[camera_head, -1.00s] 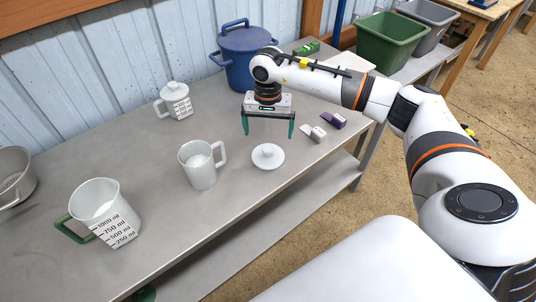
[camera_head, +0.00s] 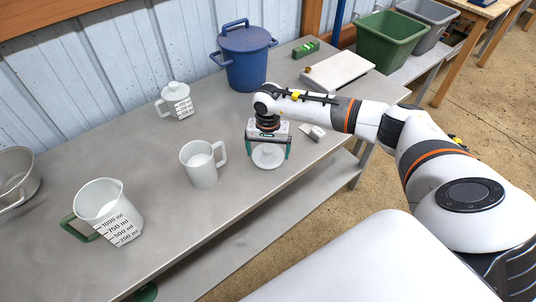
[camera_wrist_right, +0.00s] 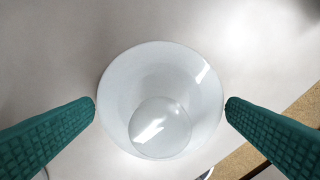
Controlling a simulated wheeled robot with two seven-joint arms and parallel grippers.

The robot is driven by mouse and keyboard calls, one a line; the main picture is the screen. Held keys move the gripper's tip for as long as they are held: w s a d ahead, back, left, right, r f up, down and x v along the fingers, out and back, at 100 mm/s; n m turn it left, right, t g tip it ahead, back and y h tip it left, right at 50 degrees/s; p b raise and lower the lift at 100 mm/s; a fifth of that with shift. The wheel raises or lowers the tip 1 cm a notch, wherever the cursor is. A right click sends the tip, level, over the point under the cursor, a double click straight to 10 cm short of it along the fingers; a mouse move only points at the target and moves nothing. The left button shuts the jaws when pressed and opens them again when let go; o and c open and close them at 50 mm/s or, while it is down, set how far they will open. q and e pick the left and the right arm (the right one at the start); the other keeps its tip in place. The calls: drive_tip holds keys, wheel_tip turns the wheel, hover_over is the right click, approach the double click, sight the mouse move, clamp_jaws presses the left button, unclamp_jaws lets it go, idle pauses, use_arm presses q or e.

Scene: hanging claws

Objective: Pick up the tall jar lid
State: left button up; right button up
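The tall jar lid is a round white lid with a ball knob (camera_head: 268,156), lying on the grey table (camera_head: 130,150). The lid also shows in the right wrist view (camera_wrist_right: 160,75), between two green fingers. My right gripper (camera_head: 268,153) is open and directly over the lid, with one finger on each side. In the right wrist view the fingertips (camera_wrist_right: 160,104) stand wide, with a small gap to the rim on each side. A white mug-like jar (camera_head: 200,165) without a lid stands to the left of it. My left gripper is not in view.
A white measuring jug with a green handle (camera_head: 108,212) and a metal strainer (camera_head: 18,178) stand at the left. A lidded white jar (camera_head: 177,100), a blue pot (camera_head: 246,60) and a white scale-like slab (camera_head: 337,70) are farther back. A small white clip-like object (camera_head: 313,132) lies right of my gripper.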

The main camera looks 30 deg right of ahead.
sight(268, 148)
drive_tip(key=c, duration=0.5)
drive_tip(key=shift+c, duration=0.2)
wheel_tip(268, 148, up, 10)
drive_tip(key=shift+r+b, duration=0.1)
drive_tip(key=shift+b, duration=0.5)
